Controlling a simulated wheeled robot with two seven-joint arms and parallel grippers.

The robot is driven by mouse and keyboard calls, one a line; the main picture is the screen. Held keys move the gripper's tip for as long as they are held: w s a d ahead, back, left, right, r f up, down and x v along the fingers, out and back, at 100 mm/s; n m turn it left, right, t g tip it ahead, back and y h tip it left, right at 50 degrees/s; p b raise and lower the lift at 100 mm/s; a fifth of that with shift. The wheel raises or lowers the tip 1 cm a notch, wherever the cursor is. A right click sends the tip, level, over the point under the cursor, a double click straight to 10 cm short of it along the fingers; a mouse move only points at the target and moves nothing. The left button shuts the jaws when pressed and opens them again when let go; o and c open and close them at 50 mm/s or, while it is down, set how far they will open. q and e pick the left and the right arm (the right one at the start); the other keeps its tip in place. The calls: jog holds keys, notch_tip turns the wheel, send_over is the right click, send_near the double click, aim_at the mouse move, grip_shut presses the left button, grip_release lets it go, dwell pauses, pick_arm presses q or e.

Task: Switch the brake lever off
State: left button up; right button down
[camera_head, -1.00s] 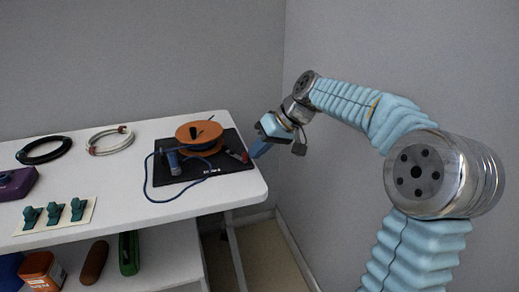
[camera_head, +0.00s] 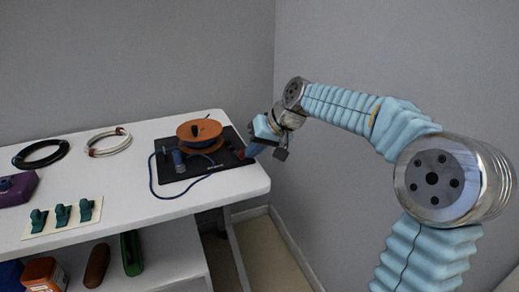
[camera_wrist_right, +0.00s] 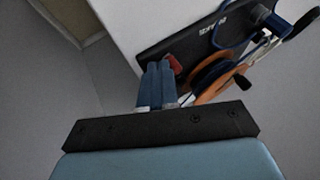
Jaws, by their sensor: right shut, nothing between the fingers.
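An orange cable reel (camera_head: 199,130) stands on a black base (camera_head: 231,139) at the table's right end, with a blue frame and cable. A small red part, apparently the brake lever (camera_wrist_right: 174,63), shows beside the reel in the right wrist view. My right gripper (camera_head: 251,152) is at the base's right edge, beside the reel. Its blue fingers (camera_wrist_right: 160,69) are together and empty, with the tips very close to the red part. I cannot tell whether they touch it. In the head view the gripper largely hides the red part. My left gripper is not in view.
On the white table (camera_head: 140,160) lie a black cable coil (camera_head: 41,154), a white coil (camera_head: 108,143), a purple case (camera_head: 18,188) and a plate with teal clamps (camera_head: 62,215). A lower shelf holds more items. Grey walls stand behind and right.

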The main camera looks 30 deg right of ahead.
jog(key=shift+s+a, duration=0.15)
jog(key=shift+a, duration=0.25)
jog(key=shift+s+a, duration=0.15)
jog(key=shift+a, duration=0.65)
jog(key=shift+w+d, duration=0.55)
jog(key=shift+d, duration=0.1)
